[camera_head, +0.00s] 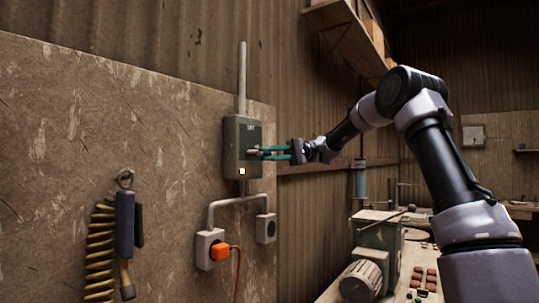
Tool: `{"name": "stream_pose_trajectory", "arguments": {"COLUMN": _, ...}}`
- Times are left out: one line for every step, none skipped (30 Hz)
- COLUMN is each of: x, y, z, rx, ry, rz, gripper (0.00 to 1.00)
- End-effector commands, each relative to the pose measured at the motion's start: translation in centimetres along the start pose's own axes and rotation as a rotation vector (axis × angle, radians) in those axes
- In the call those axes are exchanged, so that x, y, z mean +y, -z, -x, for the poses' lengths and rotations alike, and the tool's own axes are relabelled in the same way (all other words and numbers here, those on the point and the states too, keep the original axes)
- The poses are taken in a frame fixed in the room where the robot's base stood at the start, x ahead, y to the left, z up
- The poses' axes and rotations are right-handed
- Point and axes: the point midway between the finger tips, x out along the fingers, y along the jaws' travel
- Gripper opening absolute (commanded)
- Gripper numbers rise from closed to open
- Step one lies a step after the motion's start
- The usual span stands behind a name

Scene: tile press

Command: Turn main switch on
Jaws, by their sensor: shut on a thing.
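The main switch is a grey box (231,151) on the wall panel, with a dark front plate, small white lettering at the top and a lit yellowish square (242,171) low on its front. My gripper (264,153) reaches in from the right, its teal fingers at the front of the box. The fingers are shut on the switch handle (253,151), a small light piece at the middle of the plate. The fingertips and most of the handle are too small to make out clearly.
A conduit (242,78) runs up from the box. Below are two sockets, one with an orange plug (220,250) and cord. A motor-driven machine (378,250) stands on a bench at lower right, under my arm. A shelf (345,30) juts out above.

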Motion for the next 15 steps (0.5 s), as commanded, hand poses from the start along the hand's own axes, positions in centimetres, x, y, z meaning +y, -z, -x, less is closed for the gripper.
{"name": "stream_pose_trajectory", "arguments": {"x": 0.07, "y": 0.01, "z": -0.02, "rx": -0.001, "ry": 0.000, "rz": -0.002, "gripper": 0.00}}
{"name": "stream_pose_trajectory", "arguments": {"x": 0.08, "y": 0.01, "z": -0.02, "rx": -0.001, "ry": -0.001, "rz": -0.002, "gripper": 0.00}}
{"name": "stream_pose_trajectory", "arguments": {"x": 0.08, "y": 0.01, "z": -0.02, "rx": -0.001, "ry": -0.001, "rz": -0.002, "gripper": 0.00}}
{"name": "stream_pose_trajectory", "arguments": {"x": 0.08, "y": 0.01, "z": -0.03, "rx": -0.001, "ry": -0.001, "rz": -0.002, "gripper": 0.00}}
{"name": "stream_pose_trajectory", "arguments": {"x": 0.09, "y": 0.01, "z": -0.03, "rx": -0.001, "ry": -0.001, "rz": -0.002, "gripper": 0.00}}
{"name": "stream_pose_trajectory", "arguments": {"x": 0.09, "y": 0.01, "z": -0.03, "rx": -0.001, "ry": -0.001, "rz": -0.002, "gripper": 0.26}}
{"name": "stream_pose_trajectory", "arguments": {"x": 0.09, "y": 0.01, "z": -0.04, "rx": -0.001, "ry": -0.001, "rz": -0.002, "gripper": 0.38}}
{"name": "stream_pose_trajectory", "arguments": {"x": 0.09, "y": 0.01, "z": -0.04, "rx": -0.001, "ry": -0.001, "rz": -0.002, "gripper": 0.48}}
{"name": "stream_pose_trajectory", "arguments": {"x": 0.09, "y": 0.01, "z": -0.04, "rx": -0.001, "ry": -0.001, "rz": -0.002, "gripper": 0.48}}
{"name": "stream_pose_trajectory", "arguments": {"x": 0.08, "y": 0.01, "z": -0.04, "rx": -0.001, "ry": -0.001, "rz": -0.002, "gripper": 0.48}}
{"name": "stream_pose_trajectory", "arguments": {"x": 0.08, "y": 0.01, "z": -0.04, "rx": -0.001, "ry": -0.001, "rz": -0.002, "gripper": 0.48}}
{"name": "stream_pose_trajectory", "arguments": {"x": 0.07, "y": 0.01, "z": -0.03, "rx": -0.001, "ry": -0.002, "rz": -0.001, "gripper": 0.48}}
{"name": "stream_pose_trajectory", "arguments": {"x": 0.07, "y": 0.01, "z": -0.04, "rx": -0.001, "ry": -0.002, "rz": -0.001, "gripper": 0.48}}
{"name": "stream_pose_trajectory", "arguments": {"x": 0.06, "y": 0.01, "z": -0.04, "rx": -0.001, "ry": -0.002, "rz": -0.001, "gripper": 0.48}}
{"name": "stream_pose_trajectory", "arguments": {"x": 0.06, "y": 0.00, "z": -0.04, "rx": -0.001, "ry": -0.002, "rz": -0.001, "gripper": 0.48}}
